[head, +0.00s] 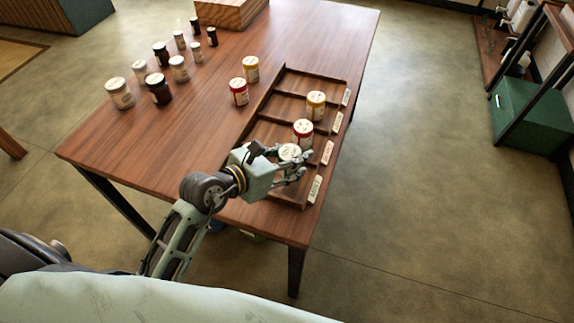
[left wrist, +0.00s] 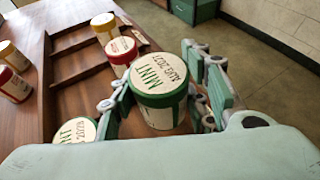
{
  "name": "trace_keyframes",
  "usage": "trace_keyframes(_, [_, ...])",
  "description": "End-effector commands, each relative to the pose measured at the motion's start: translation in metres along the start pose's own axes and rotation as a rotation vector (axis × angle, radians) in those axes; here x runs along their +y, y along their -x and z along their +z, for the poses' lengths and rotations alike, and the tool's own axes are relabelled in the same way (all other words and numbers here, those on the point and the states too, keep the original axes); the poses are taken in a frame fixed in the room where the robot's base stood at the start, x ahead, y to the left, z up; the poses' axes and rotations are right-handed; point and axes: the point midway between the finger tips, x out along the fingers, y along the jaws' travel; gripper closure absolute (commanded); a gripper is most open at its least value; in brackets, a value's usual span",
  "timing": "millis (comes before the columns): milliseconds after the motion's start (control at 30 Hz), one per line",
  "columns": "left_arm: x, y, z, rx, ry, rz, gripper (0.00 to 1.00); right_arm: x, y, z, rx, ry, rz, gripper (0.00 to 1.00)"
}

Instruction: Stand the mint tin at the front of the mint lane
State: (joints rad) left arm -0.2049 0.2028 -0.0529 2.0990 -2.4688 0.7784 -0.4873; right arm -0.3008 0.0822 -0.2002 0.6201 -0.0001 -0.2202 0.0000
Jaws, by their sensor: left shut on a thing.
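My left gripper (head: 293,168) is shut on a mint tin (left wrist: 158,82), a white tin with green bands and MINT on its lid. The tin shows partly in the head view (head: 289,151). The fingers are on both sides of it, over the nearest lane of the wooden tray (head: 284,199), beside a card with green lettering (head: 315,189). I cannot tell whether its base touches the lane. A second green-lettered tin (left wrist: 78,131) stands at the lower left of the left wrist view. My right gripper is not in view.
A red-banded tin (head: 302,132) and a yellow-banded tin (head: 316,105) stand in the neighbouring lanes. Another red tin (head: 239,91) and yellow tin (head: 251,69) stand left of the tray. Several white and dark jars (head: 159,88) stand farther left. The table's near left is clear.

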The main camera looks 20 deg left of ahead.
Motion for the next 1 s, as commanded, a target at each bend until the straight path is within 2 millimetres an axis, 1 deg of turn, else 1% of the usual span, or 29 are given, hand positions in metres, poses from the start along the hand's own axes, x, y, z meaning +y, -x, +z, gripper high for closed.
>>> trace_keyframes(67, [0.007, -0.002, -0.003, 0.000, 0.000, 0.000, 0.87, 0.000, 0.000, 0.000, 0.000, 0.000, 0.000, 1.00])
trace_keyframes(167, [0.010, -0.005, -0.008, 0.000, 0.001, 0.000, 0.87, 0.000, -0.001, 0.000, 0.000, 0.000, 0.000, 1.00])
trace_keyframes(300, [0.010, -0.013, -0.029, 0.002, 0.003, 0.000, 0.87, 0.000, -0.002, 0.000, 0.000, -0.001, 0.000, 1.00])
trace_keyframes(400, [0.010, -0.017, -0.038, 0.000, 0.001, 0.001, 0.87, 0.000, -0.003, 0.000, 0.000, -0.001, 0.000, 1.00])
trace_keyframes(800, [0.009, -0.020, -0.044, -0.001, 0.001, 0.000, 0.87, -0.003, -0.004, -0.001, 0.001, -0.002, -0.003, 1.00])
trace_keyframes(833, [0.009, -0.019, -0.044, 0.000, 0.001, 0.000, 0.56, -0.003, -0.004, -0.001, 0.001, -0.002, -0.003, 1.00])
trace_keyframes(1000, [0.009, -0.019, -0.044, 0.000, 0.001, 0.000, 0.41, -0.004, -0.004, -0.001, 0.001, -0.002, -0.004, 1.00])
